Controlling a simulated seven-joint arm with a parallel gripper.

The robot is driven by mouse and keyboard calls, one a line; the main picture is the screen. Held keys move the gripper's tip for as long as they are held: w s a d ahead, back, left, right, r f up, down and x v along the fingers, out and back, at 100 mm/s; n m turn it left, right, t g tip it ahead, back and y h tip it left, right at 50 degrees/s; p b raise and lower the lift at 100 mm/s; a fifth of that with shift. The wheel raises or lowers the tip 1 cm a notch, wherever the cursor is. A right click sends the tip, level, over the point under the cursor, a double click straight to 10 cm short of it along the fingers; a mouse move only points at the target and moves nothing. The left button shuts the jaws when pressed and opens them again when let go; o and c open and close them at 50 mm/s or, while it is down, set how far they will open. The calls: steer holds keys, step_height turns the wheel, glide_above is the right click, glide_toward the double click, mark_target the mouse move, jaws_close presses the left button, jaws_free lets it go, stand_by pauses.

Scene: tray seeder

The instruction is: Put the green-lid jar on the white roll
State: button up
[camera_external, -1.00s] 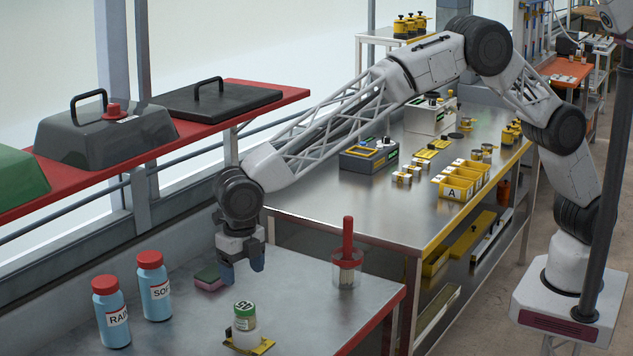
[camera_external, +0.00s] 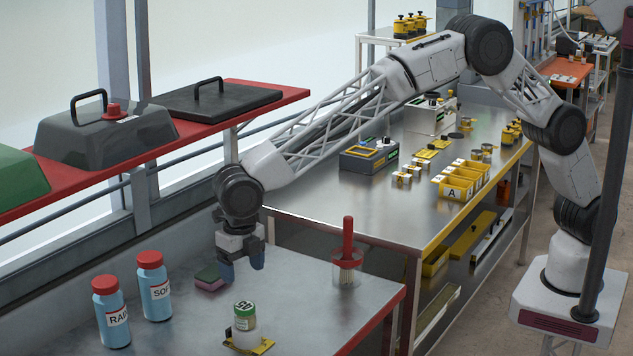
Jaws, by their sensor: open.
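The green-lid jar (camera_external: 245,322) stands upright near the front of the near metal table, with "45" on its lid. It appears to rest on the white roll (camera_external: 244,338), a short pale cylinder directly below it on a flat yellow plate (camera_external: 262,347). My gripper (camera_external: 242,276) is open and empty, fingers pointing down, behind the jar in the picture and apart from it. The exact contact between jar and roll is too small to make out.
Two blue red-capped bottles (camera_external: 111,316) (camera_external: 155,289) stand at left. A sponge (camera_external: 210,279) lies left of my gripper. A clear container (camera_external: 346,271) with a red-handled tool stands at right. The table (camera_external: 311,310) is bare between the jar and the container.

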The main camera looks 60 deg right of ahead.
steer(key=shift+d+r, duration=0.1)
steer(key=w+d+r+m, duration=0.1)
steer(key=d+r+m, duration=0.4)
steer(key=d, duration=0.7)
steer(key=w+d+r+m, duration=0.25)
steer(key=d+r, duration=0.35)
steer(key=d, duration=0.6)
steer(key=w+d+r+m, duration=0.1)
steer(key=d+r+m, duration=0.4)
steer(key=d, duration=0.7)
steer(key=s+d+r+m+t, duration=0.1)
steer(key=s+d+r+m, duration=0.15)
steer(key=d, duration=0.55)
steer(key=s+d+r+m, duration=0.2)
steer(key=s+d+m, duration=0.1)
steer(key=d, duration=0.4)
steer(key=s+d+r+m+t, duration=0.1)
steer(key=s+d+r+m, duration=0.15)
steer(key=d, duration=0.55)
steer(key=s+d+f+m, duration=0.3)
steer(key=s+d+m, duration=0.3)
steer(key=s+d, duration=0.5)
steer(key=s+d+f+m, duration=0.3)
steer(key=s+d+m, duration=0.4)
steer(key=s+d, duration=0.4)
steer(key=s, duration=0.5)
steer(key=shift+d+f+t, duration=0.15)
steer(key=shift+t, duration=0.15)
steer(key=shift+w+m, duration=0.15)
steer(key=shift+m, duration=0.1)
